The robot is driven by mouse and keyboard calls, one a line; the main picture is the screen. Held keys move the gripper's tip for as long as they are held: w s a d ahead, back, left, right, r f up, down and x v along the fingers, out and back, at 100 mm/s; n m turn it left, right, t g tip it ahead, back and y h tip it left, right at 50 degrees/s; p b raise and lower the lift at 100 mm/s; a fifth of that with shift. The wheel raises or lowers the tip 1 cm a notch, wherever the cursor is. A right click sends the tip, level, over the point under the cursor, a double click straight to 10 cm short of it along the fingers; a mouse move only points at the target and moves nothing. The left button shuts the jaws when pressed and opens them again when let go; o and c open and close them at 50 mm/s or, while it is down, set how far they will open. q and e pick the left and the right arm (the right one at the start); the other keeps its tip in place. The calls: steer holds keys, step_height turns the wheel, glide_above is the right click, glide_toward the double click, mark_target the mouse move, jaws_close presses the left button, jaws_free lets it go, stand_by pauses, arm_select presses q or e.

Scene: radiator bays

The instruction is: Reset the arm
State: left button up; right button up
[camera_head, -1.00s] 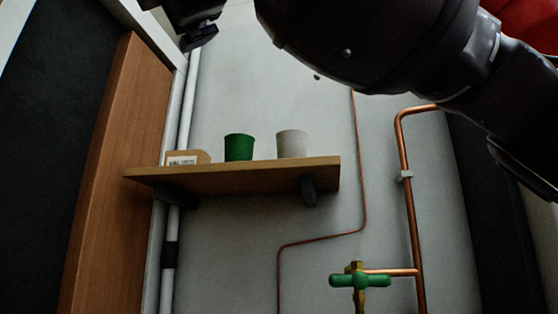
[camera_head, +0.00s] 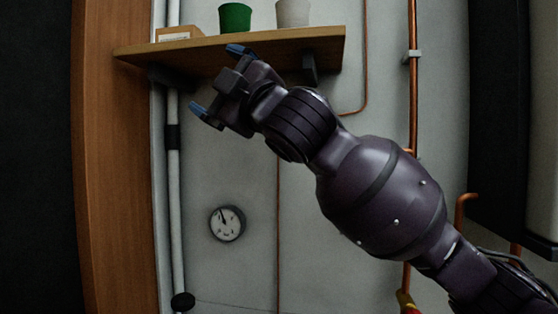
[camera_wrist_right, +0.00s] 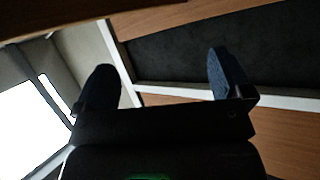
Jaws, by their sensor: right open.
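My right arm reaches in from the lower right in the head view. Its gripper (camera_head: 215,80) is open, with blue-tipped fingers spread apart. It appears in front of and just below the wooden shelf (camera_head: 150,51); I cannot tell whether it touches the shelf. In the right wrist view, both fingers of the right gripper (camera_wrist_right: 165,80) stand wide apart with nothing between them. My left gripper is not in view.
On the shelf stand a green cup (camera_head: 234,18), a white cup (camera_head: 292,13) and a small cardboard box (camera_head: 179,33). Copper pipes (camera_head: 413,100) run down the wall at right. A round gauge (camera_head: 227,223) is low on the wall. A wooden panel (camera_head: 110,160) stands at left.

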steer(key=w+d+f+m+t+h, duration=0.1)
steer(key=w+d+f+m+h, duration=0.2)
steer(key=f, duration=0.5)
steer(key=w+d+f+m+t, duration=0.1)
steer(key=w+d+f+m, duration=0.1)
steer(key=d+f+m, duration=0.45)
steer(key=w+d+f+m+t+h, duration=0.1)
steer(key=w+d+f+t+h, duration=0.15)
steer(key=f, duration=0.75)
steer(key=s+d+f+m+h, duration=0.1)
steer(key=d+f+m+h, duration=0.1)
steer(key=d+f, duration=0.35)
steer(key=d+f+m+h, duration=0.2)
steer(key=f, duration=0.7)
steer(key=s+d+f+m+h, duration=0.1)
steer(key=d+f+m+h, duration=0.1)
steer(key=d+f, duration=0.35)
steer(key=s+d+f+m+g+h, duration=0.2)
steer(key=s+d+f, duration=0.1)
steer(key=s+f, duration=0.6)
steer(key=s+d+f+m+g+h, duration=0.2)
steer(key=s+d+f+g, duration=0.1)
steer(key=s+f, duration=0.6)
steer(key=s+d+f+m+g+h, duration=0.2)
steer(key=s+d+f, duration=0.3)
steer(key=s+f, duration=0.5)
step_height(320, 180, down, 6)
steer(key=shift+d+g, duration=0.25)
steer(key=shift+g, duration=0.1)
steer(key=shift+h, duration=0.25)
